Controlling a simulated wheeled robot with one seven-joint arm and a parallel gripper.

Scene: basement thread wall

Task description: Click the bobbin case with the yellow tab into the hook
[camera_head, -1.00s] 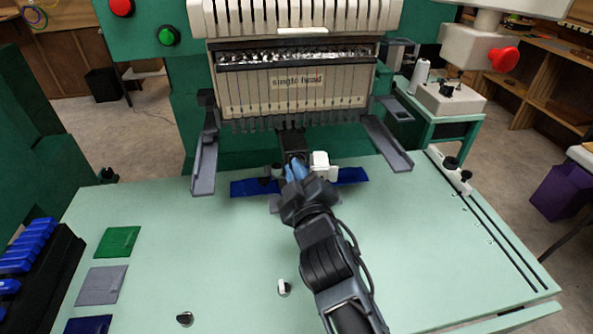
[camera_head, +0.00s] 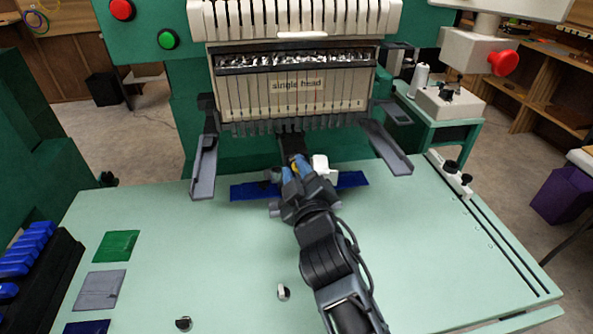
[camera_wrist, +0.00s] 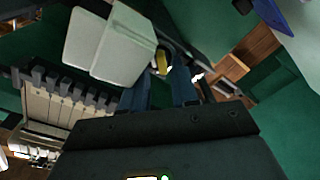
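The yellow tab of the bobbin case (camera_wrist: 161,62) shows in the wrist view just beyond my fingertips, next to a pale machine block. In the head view a small bit of yellow (camera_head: 295,170) shows between my fingers, under the needle row. My gripper (camera_head: 296,174) has its blue fingers spread to either side of the tab; they look apart from it. In the wrist view the gripper (camera_wrist: 166,82) also shows a gap between its fingers. The hook is mostly hidden by the pale block and my fingers, so how deep the case sits cannot be told.
A pale block (camera_head: 320,165) stands close right of my gripper, above a dark blue plate (camera_head: 349,180). Grey arms (camera_head: 204,168) hang on both sides. Other bobbin cases, one with a white tab (camera_head: 283,291), lie at the front.

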